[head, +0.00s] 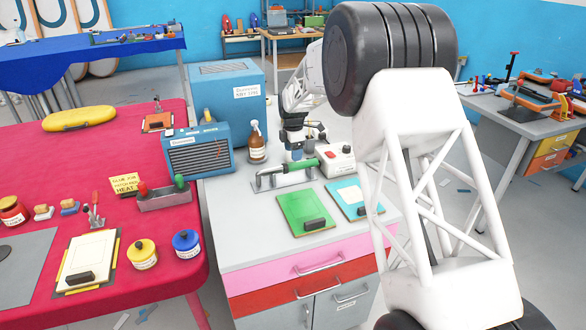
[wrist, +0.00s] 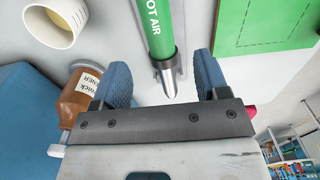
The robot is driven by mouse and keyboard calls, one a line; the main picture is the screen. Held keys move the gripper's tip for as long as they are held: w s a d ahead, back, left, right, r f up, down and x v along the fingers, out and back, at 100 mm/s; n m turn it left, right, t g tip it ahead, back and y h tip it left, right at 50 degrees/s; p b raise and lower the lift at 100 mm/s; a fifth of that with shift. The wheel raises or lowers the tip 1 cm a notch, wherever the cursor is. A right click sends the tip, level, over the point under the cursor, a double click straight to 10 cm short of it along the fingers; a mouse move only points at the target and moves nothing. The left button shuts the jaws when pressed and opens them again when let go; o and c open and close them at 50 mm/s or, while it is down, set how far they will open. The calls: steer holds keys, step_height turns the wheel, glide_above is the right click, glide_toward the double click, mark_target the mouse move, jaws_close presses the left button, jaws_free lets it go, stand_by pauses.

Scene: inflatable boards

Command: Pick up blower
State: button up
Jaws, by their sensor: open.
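The blower (head: 304,165) is a green hot-air tool with a metal nozzle, lying over the grey top of the cabinet (head: 235,235). In the wrist view the blower (wrist: 164,28) shows "HOT AIR" lettering, and its metal nozzle end points toward my gripper. My gripper (wrist: 160,72) is open, with its two blue fingers on either side of the nozzle end and visible gaps between. In the head view my gripper (head: 296,153) is just above and behind the blower, partly hidden by dark and metal parts. Whether the fingers are level with the blower cannot be told.
A brown bottle (head: 257,146) stands close left of my gripper. A white box with a red button (head: 335,160) is to the right. A green pad (head: 305,211) and a blue-white pad (head: 352,197) lie in front. A blue heater (head: 197,152) stands left.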

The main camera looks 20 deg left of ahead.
mark_target(293, 166)
steer(key=shift+f, duration=1.2)
steer(key=shift+f, duration=2.6)
steer(key=c, duration=1)
steer(key=shift+r, duration=0.2)
